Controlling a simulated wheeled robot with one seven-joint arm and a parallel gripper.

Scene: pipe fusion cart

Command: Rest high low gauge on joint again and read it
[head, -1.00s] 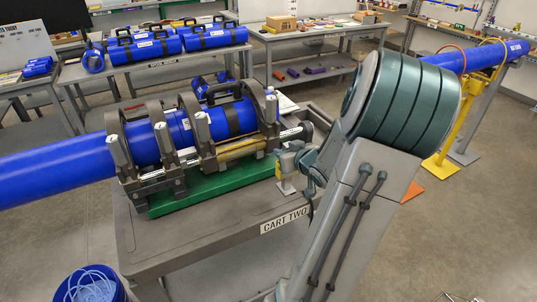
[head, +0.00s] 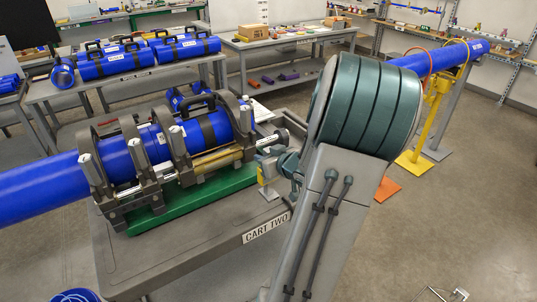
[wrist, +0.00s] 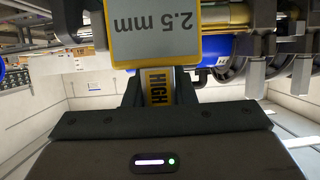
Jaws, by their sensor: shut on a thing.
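The high low gauge (wrist: 156,38) has a grey face reading "2.5 mm", upside down in the wrist view, and a yellow stem marked "HIGH". My gripper (wrist: 160,90) is shut on that stem. In the head view my gripper (head: 283,168) holds the yellow and grey gauge (head: 267,172) at the right end of the fusion clamp (head: 176,150), above the cart's edge. The blue pipe (head: 152,143) lies in the clamp's several rings. The gauge looks apart from the pipe; the joint seam cannot be made out.
The clamp sits on a green base (head: 190,200) on the grey cart (head: 160,256) marked "CART TWO". Its upright posts and rods stand close to my gripper. Benches with blue cases (head: 120,62) stand behind. Another blue pipe (head: 430,60) rests on a yellow stand at right.

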